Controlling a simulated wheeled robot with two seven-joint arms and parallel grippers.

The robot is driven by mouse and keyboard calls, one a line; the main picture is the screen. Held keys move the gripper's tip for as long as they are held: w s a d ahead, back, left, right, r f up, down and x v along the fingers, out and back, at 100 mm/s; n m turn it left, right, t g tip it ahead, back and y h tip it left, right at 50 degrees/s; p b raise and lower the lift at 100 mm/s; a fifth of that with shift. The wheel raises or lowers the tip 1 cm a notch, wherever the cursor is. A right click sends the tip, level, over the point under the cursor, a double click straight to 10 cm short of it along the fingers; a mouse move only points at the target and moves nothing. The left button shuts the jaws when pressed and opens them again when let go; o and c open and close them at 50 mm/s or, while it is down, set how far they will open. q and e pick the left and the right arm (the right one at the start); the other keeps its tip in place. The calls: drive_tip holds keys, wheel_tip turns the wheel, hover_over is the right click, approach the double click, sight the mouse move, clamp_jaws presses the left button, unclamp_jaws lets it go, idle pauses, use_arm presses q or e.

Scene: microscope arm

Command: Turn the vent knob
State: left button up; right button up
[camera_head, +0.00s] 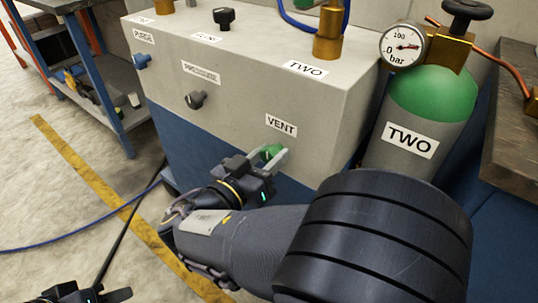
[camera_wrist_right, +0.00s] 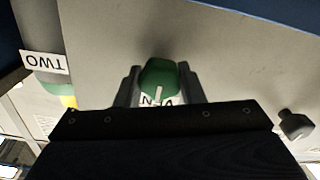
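The green vent knob (camera_head: 270,152) sits on the front face of the grey cabinet (camera_head: 240,125), just below the VENT label (camera_head: 281,126). In the right wrist view the knob (camera_wrist_right: 159,78) shows a white line, about upright in the picture. My right gripper (camera_head: 268,156) is at the knob, with one finger on each side of it; its fingers also show in the right wrist view (camera_wrist_right: 159,84). I cannot tell whether they press on it. My left gripper (camera_head: 95,293) is low at the bottom left, partly cut off, far from the knob.
A dark knob (camera_head: 195,100) and a blue knob (camera_head: 141,61) are on the same face. A green-topped gas cylinder (camera_head: 430,95) with a gauge (camera_head: 403,46) stands right of the cabinet. A blue cable (camera_head: 75,245) lies on the floor.

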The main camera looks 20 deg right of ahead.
drive_tip(key=c, duration=0.3)
drive_tip(key=shift+c, duration=0.2)
drive_tip(key=n+p, duration=0.3)
drive_tip(key=shift+r+n, duration=0.15)
drive_tip(key=shift+n, duration=0.25)
drive_tip(key=n+p, duration=0.3)
drive_tip(key=n, duration=0.1)
drive_tip(key=shift+n, duration=0.3)
drive_tip(key=n+p, duration=0.4)
drive_tip(key=n, duration=0.1)
drive_tip(key=shift+f+n+p, duration=0.2)
drive_tip(key=shift+n+p, duration=1.25)
drive_tip(key=shift+n, duration=0.65)
